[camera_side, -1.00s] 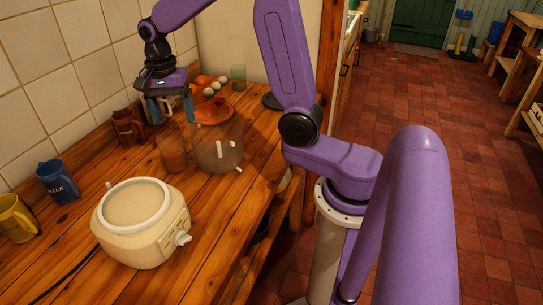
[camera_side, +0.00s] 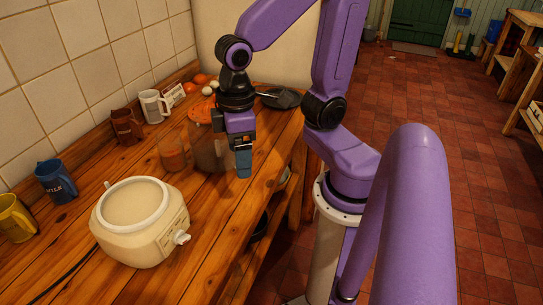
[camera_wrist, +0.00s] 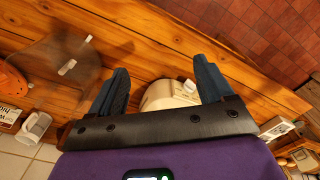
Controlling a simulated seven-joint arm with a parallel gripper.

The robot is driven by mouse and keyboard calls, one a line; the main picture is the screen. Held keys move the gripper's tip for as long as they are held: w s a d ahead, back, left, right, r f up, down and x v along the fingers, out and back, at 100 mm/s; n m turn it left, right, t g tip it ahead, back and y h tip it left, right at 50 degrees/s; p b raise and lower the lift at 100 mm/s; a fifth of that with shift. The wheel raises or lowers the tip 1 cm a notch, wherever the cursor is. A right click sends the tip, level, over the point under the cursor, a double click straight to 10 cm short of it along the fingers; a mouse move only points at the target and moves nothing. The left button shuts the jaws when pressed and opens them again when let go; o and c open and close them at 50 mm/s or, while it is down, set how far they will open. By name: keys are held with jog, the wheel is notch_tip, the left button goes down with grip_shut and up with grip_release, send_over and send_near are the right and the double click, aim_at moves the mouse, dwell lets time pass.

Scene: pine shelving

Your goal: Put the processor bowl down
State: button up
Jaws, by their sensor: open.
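The clear processor bowl (camera_side: 207,152) stands on the wooden counter, partly hidden behind my gripper in the side view. It also shows at the left of the wrist view (camera_wrist: 50,62), outside the jaws. My gripper (camera_side: 243,164) points down at the right of the bowl, its near finger covering the far one. In the wrist view my gripper (camera_wrist: 160,68) is open with nothing held between its fingers. The cream processor base (camera_side: 140,245) sits at the front of the counter. It shows beyond the fingers in the wrist view (camera_wrist: 168,97).
A blue mug (camera_side: 57,182) and a yellow mug (camera_side: 15,218) stand along the tiled wall. A dark pan (camera_side: 282,98) lies at the back. The counter's right edge is near my gripper.

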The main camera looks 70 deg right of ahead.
jog(key=s+d+n, duration=0.1)
jog(key=s+n, duration=0.4)
jog(key=s, duration=0.1)
jog(key=shift+s+d+f, duration=0.2)
jog(key=shift+f, duration=0.2)
dwell(0.8)
